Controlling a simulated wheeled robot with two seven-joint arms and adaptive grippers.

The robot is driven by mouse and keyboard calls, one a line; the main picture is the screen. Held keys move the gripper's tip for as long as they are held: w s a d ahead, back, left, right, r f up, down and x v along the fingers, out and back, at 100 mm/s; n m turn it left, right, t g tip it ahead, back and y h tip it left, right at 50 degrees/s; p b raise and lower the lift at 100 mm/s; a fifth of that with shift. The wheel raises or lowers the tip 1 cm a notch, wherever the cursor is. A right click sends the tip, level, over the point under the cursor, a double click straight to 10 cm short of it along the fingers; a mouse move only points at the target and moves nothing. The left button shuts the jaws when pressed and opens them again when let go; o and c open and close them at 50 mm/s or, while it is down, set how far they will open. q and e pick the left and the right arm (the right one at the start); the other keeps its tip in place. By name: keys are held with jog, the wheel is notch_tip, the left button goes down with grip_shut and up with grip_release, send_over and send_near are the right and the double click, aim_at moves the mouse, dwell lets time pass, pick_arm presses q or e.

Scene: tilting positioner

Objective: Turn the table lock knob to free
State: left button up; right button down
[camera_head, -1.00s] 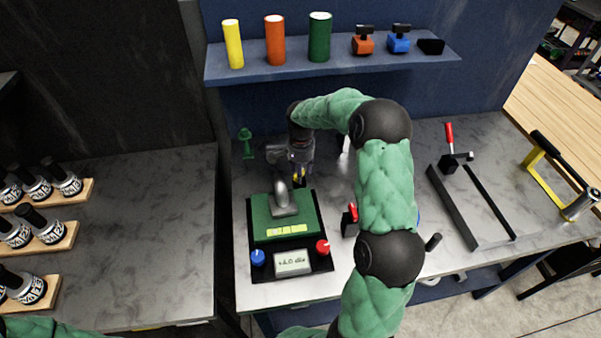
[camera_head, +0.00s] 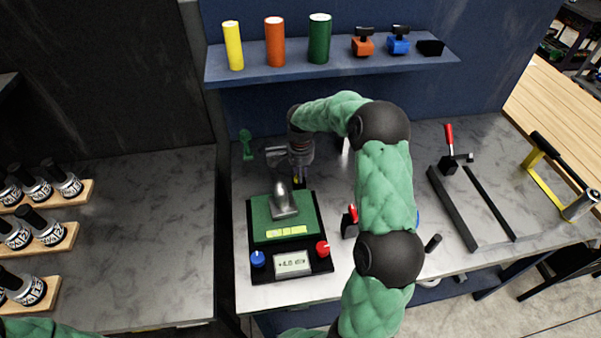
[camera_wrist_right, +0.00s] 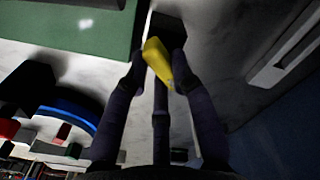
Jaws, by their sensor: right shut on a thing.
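The tilting positioner (camera_head: 255,272) stands on the grey bench, with a green table (camera_head: 261,219) bearing a grey metal part (camera_head: 283,203). Its front has a blue knob (camera_head: 258,258), a red knob (camera_head: 322,248) and a small display (camera_head: 292,264). My right gripper (camera_head: 299,181) is behind the table's back edge, pointing down. In the wrist view it is shut on a yellow knob (camera_wrist_right: 157,60), which sits between the fingertips beside the green table. I take this to be the lock knob; its markings cannot be read. My left gripper is not in view.
My right arm crosses above the bench. A red-handled clamp (camera_head: 449,142) and a yellow-framed tool (camera_head: 541,178) are at the right. A blue shelf (camera_head: 335,69) with coloured cylinders is behind. Bottles in wooden racks (camera_head: 50,245) stand at the left.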

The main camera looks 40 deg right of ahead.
jog(key=n+p, duration=0.1)
jog(key=n, duration=0.3)
jog(key=shift+d, duration=0.1)
jog(key=shift+w+n+p, duration=0.1)
jog(key=shift+n+p, duration=0.6)
jog(key=shift+n, duration=1.5)
jog(key=c, duration=1)
grip_release()
jog(key=shift+c, duration=0.2)
notch_tip(320, 180, up, 12)
